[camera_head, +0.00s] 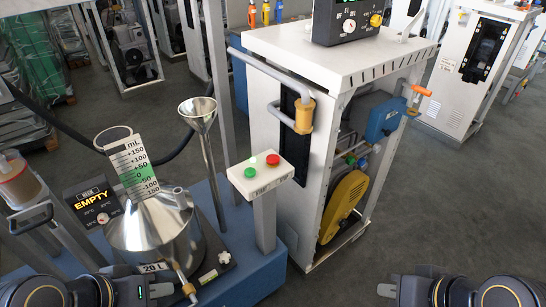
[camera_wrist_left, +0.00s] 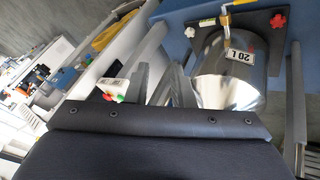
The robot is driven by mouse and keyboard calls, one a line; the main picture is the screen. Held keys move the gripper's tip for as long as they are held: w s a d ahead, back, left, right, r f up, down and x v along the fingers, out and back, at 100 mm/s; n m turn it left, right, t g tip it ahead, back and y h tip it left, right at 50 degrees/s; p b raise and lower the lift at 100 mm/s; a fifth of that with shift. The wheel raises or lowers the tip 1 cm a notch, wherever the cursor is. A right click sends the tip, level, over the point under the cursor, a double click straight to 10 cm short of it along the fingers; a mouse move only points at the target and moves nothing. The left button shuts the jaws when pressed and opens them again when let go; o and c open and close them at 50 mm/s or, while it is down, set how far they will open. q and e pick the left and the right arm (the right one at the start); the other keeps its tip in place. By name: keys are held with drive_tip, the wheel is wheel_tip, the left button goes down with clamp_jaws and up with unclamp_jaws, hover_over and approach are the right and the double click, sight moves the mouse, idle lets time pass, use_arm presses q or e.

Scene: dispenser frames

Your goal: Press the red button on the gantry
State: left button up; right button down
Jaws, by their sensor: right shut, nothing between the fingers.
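The red button (camera_head: 272,160) sits on a sloped white control box (camera_head: 262,184), to the right of a green button (camera_head: 250,172). The box stands on a grey post near the middle of the head view and also shows in the left wrist view (camera_wrist_left: 112,88). My left gripper (camera_head: 163,290) is at the bottom left, near the front of the steel vessel and well short of the box. Its grey fingers show in the left wrist view, but their opening is unclear. My right gripper (camera_head: 384,287) is at the bottom right, shut and empty, away from the box.
A steel vessel (camera_head: 150,222) marked 20 L stands on a blue base, left of the box. A steel funnel (camera_head: 198,112) and an EMPTY display (camera_head: 92,200) are near it. A white machine cabinet (camera_head: 262,115) stands behind the box. Grey floor (camera_head: 440,220) is clear at right.

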use_arm(q)
clamp_jaws()
idle(1.4)
